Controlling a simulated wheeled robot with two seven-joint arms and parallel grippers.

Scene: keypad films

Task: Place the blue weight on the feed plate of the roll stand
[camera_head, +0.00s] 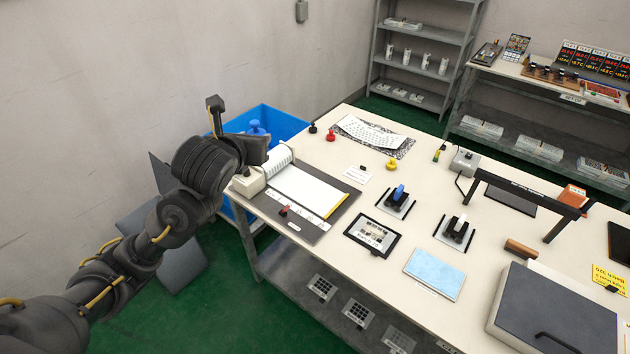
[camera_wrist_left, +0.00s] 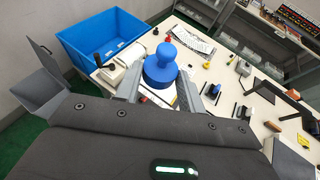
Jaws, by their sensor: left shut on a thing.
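The blue weight (camera_wrist_left: 160,68), a round knobbed piece, is between the fingers of my left gripper (camera_wrist_left: 160,88) in the left wrist view. In the head view my left gripper (camera_head: 256,146) is raised by the table's left end, near the roll stand, and only the top of the blue weight (camera_head: 256,127) shows past it. The roll stand (camera_head: 279,161) has a white roll with a white sheet running down over its dark feed plate (camera_head: 336,216). My gripper hides part of the stand's far-left side. My right gripper is not in view.
A blue bin (camera_head: 278,120) stands beyond the table's left end. A black weight (camera_head: 312,128), a red weight (camera_head: 330,135) and a yellow weight (camera_head: 391,164) stand on the table (camera_head: 345,285). A framed card (camera_head: 372,236) and black-based devices lie right of the stand.

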